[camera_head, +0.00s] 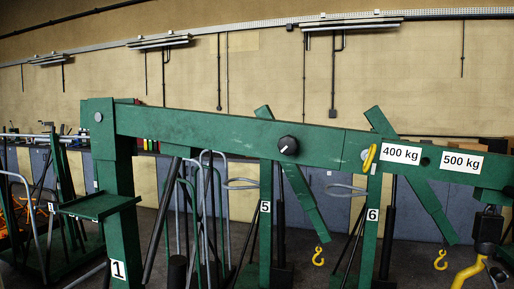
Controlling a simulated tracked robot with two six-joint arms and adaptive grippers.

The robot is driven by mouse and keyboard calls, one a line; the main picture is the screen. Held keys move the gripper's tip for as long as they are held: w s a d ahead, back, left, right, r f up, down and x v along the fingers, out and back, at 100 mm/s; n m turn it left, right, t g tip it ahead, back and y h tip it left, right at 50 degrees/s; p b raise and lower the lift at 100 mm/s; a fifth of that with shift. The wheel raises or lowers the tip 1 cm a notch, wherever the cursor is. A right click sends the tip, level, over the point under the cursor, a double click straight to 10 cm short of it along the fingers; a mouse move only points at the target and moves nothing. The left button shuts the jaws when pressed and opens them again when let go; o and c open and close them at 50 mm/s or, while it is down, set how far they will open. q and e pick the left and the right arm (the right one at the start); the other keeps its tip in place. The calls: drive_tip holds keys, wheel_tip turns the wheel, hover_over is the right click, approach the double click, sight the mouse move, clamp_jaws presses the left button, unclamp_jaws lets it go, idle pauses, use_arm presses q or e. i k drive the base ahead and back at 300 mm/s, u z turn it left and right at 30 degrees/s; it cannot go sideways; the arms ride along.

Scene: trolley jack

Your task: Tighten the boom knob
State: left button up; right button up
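The boom is a long green beam (220,131) that runs across the view from the post (122,220) marked 1 at the left to the right edge, sloping slightly down. The boom knob (288,145) is a round black knob with a small white mark on the boom's near face, left of the middle of its length. Its tightness cannot be told from here. Neither of my grippers is in view, and nothing touches the knob.
A yellow handle (370,157) sits on the boom beside the 400 kg label (401,154). A dark block (488,225) and a large yellow hook (468,273) hang at the right end. Other green cranes stand behind, posts marked 5 and 6. Space before the knob looks clear.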

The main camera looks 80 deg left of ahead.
sight(288, 146)
drive_tip(key=u, duration=0.05)
drive_tip(key=k, duration=0.8)
drive_tip(key=z, duration=1.55)
drive_tip(key=i, duration=0.1)
drive_tip(key=u, duration=3.35)
drive_tip(key=i, duration=0.3)
drive_tip(key=u, duration=0.25)
drive_tip(key=i, duration=0.75)
drive_tip(key=z, duration=0.2)
drive_tip(key=k, duration=0.85)
drive_tip(key=u, duration=0.2)
drive_tip(key=i, duration=0.75)
